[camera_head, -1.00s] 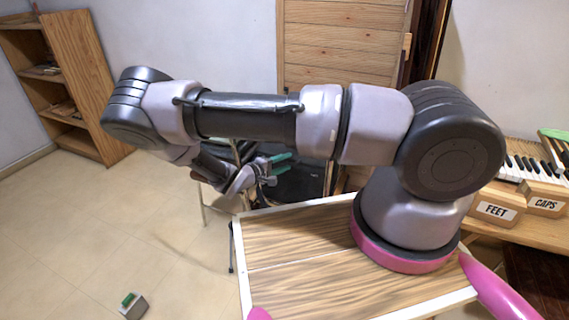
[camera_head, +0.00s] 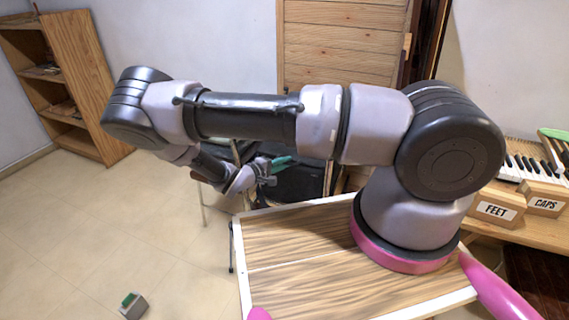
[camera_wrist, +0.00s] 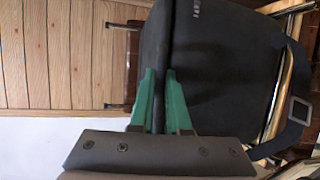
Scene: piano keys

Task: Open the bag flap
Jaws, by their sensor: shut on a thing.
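A black bag (camera_wrist: 222,70) fills the middle of the wrist view, with a strap and buckle (camera_wrist: 300,108) at its right side. My gripper (camera_wrist: 161,85) has green fingers closed on the edge of the bag flap (camera_wrist: 163,40), a dark ridge running between them. In the head view the bag (camera_head: 300,182) sits on a chair behind my own arm and is partly hidden. My gripper (camera_head: 280,165) is at the bag's upper left there, with only one green finger clear to see.
A chair frame (camera_wrist: 288,75) borders the bag. A wooden door (camera_head: 345,45) stands behind. A wooden shelf (camera_head: 75,85) is at the far left. A small grey and green object (camera_head: 132,305) lies on the open floor. Piano keys (camera_head: 530,168) are at the right.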

